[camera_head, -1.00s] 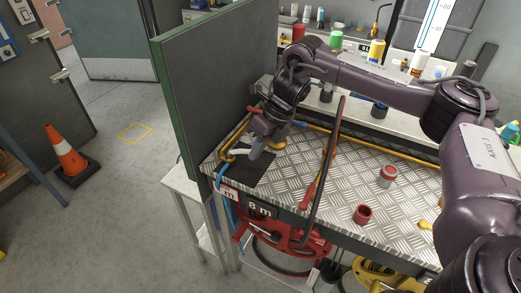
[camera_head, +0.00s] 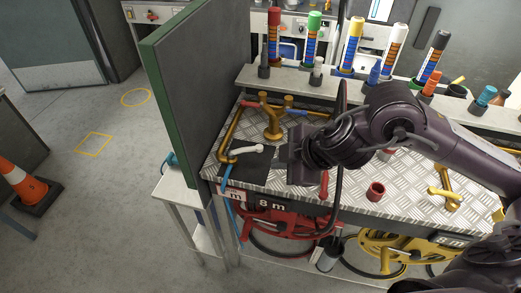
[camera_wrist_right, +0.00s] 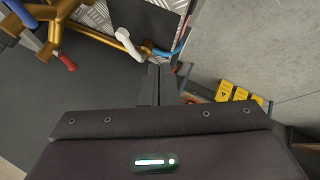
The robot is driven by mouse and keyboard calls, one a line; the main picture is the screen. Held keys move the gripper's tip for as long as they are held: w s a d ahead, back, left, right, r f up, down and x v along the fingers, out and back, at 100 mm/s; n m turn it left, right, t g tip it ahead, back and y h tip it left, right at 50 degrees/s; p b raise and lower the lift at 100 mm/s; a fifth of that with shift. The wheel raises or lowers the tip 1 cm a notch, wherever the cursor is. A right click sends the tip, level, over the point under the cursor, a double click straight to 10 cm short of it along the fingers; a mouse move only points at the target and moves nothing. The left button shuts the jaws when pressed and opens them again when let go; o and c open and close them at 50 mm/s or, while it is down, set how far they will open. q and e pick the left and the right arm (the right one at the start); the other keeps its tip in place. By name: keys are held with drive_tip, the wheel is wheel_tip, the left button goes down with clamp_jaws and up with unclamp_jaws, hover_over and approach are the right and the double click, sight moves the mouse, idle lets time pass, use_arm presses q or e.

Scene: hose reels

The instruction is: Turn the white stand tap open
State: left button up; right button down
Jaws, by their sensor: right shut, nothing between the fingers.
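The white stand tap handle (camera_head: 245,150) is a short white lever at the left end of the metal-topped bench. It points right, over a dark mat, and its left end meets a brass pipe. It also shows in the right wrist view (camera_wrist_right: 127,43). My right gripper (camera_head: 289,165) is to the right of the white lever, apart from it. In the right wrist view its fingers (camera_wrist_right: 158,82) are together and empty, below the lever in the picture. My left gripper is not in view.
A brass fitting (camera_head: 272,122) with a red handle (camera_head: 249,104) and a blue handle (camera_head: 297,113) stands behind. A green-edged dark panel (camera_head: 195,95) borders the left. Red and yellow hose reels (camera_head: 275,222) hang below.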

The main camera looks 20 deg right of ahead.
sight(246, 151)
drive_tip(key=shift+m, duration=0.3)
drive_tip(key=b+x, duration=0.1)
drive_tip(key=x, duration=0.9)
drive_tip(key=shift+d, duration=0.1)
drive_tip(key=w, duration=0.1)
drive_tip(key=w+r, duration=0.1)
drive_tip(key=shift+w+d+p, duration=0.25)
drive_tip(key=shift+d+p, duration=0.1)
drive_tip(key=shift+p, duration=0.05)
drive_tip(key=shift+w+d, duration=0.15)
drive_tip(key=shift+w, duration=0.5)
